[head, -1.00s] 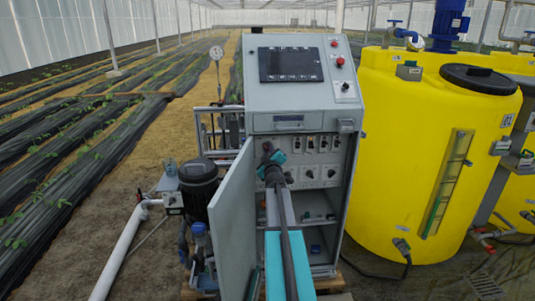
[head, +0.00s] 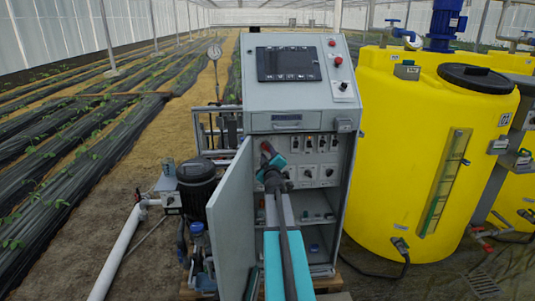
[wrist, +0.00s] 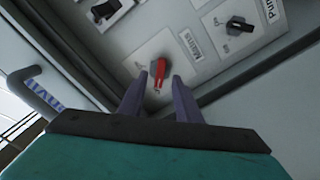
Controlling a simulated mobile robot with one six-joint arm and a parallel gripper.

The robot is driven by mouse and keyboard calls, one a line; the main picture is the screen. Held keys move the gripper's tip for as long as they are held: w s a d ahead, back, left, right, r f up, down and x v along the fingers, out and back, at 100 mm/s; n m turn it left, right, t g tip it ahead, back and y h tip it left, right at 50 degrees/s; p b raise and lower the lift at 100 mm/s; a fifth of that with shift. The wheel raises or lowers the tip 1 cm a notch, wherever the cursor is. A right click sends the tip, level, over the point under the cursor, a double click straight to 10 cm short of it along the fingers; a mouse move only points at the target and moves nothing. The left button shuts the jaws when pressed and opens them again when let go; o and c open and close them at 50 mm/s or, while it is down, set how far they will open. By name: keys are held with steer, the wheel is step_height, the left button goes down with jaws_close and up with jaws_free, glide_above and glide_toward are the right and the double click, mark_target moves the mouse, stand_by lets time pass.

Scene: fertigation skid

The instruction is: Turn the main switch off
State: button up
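The main switch is a red rotary handle (wrist: 159,72) on a white plate labelled "Mains" in the wrist view. It sits on the grey panel inside the open cabinet (head: 318,156). My gripper (wrist: 158,80) is open, with one finger on each side of the red handle. A gap shows between the handle and each finger, and I cannot tell whether either touches. The handle's lower end points down between the fingers. In the head view my gripper (head: 268,156) is at the upper left of the panel and hides most of the switch.
Other black rotary switches (wrist: 236,25) sit close by, one on a "Pump" plate. The cabinet door (head: 232,225) stands open just left of my arm. A yellow tank (head: 400,150) stands to the right, and a black pump motor (head: 197,185) to the left.

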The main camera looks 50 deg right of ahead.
steer(key=v, duration=1)
stand_by(0.4)
steer(key=shift+s+a, duration=0.1)
steer(key=shift+a, duration=0.05)
stand_by(0.4)
